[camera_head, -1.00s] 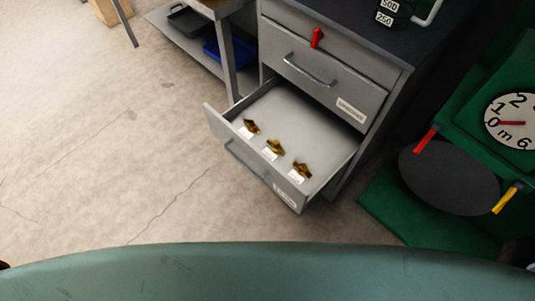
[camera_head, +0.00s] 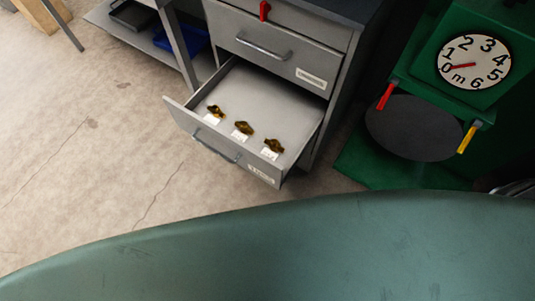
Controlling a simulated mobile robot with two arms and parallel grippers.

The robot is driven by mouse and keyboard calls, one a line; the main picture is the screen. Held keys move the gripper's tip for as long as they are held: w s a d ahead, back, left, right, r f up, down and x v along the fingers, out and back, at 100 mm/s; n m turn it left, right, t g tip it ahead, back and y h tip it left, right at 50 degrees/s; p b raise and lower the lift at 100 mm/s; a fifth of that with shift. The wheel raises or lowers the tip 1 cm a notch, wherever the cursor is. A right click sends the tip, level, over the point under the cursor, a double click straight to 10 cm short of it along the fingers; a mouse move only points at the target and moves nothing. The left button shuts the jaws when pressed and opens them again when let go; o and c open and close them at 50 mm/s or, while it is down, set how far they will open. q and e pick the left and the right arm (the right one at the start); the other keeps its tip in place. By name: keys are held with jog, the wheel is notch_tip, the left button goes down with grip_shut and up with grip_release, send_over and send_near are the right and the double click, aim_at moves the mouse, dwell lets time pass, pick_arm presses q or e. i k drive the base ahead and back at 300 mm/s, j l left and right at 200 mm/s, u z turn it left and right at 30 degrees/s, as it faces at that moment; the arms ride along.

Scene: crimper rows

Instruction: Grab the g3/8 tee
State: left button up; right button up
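Three small brass-coloured fittings lie in a row in an open grey drawer (camera_head: 268,88): a left one (camera_head: 215,111), a middle one (camera_head: 243,128) and a right one (camera_head: 273,146). A small white label sits in front of each, too small to read, so I cannot tell which is the g3/8 tee. Neither of my grippers can be made out in the head view.
The drawer belongs to a grey cabinet (camera_head: 338,80); the drawer above is shut. A green machine with a round dial (camera_head: 474,62) stands at the right. A shelf with a blue bin (camera_head: 181,40) is behind left. The floor (camera_head: 90,150) left of the drawer is clear.

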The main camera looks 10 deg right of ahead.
aim_at(274, 145)
jog(key=k+l+z, duration=0.1)
jog(key=z, duration=0.35)
jog(key=k+l+z, duration=0.1)
jog(key=z, duration=0.35)
jog(key=l+z, duration=0.3)
jog(key=z, duration=0.15)
